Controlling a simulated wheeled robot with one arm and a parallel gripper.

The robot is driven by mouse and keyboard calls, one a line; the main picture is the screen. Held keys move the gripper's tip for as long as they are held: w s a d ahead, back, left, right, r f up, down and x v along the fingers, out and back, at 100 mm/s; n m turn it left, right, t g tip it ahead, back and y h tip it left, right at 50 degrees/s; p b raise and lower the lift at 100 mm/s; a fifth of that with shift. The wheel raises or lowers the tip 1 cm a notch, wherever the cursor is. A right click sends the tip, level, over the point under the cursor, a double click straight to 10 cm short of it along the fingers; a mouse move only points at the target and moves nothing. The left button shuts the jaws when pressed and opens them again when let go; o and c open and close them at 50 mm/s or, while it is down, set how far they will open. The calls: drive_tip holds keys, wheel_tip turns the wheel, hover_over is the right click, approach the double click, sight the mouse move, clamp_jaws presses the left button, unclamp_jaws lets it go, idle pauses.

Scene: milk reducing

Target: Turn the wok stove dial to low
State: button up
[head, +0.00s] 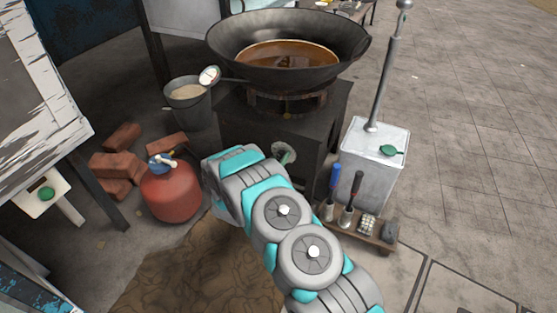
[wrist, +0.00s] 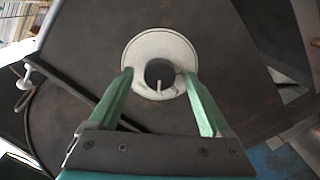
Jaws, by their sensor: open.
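The wok stove (head: 265,120) is a dark boxy stove with a large black wok (head: 290,75) of brown liquid on top. Its dial (wrist: 160,73) is a dark round knob with a pale pointer, on a round whitish plate (wrist: 160,46) on the stove's front in the wrist view. In the head view the pale dial plate (head: 284,150) partly shows behind my arm. My gripper (wrist: 159,78) is open, with its green fingers on either side of the knob, overlapping the plate's edges in the picture. I cannot tell whether they touch the knob.
A red gas cylinder (head: 170,192) and bricks (head: 112,168) stand left of the stove. A metal bucket (head: 188,100) stands behind them. A metal canister (head: 371,165) and a low wooden rack (head: 360,232) of tools are at right. Paving beyond is clear.

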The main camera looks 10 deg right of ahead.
drive_tip(key=shift+s+a, duration=0.1)
drive_tip(key=v, duration=0.7)
drive_tip(key=shift+s, duration=0.25)
drive_tip(key=shift+a, duration=0.15)
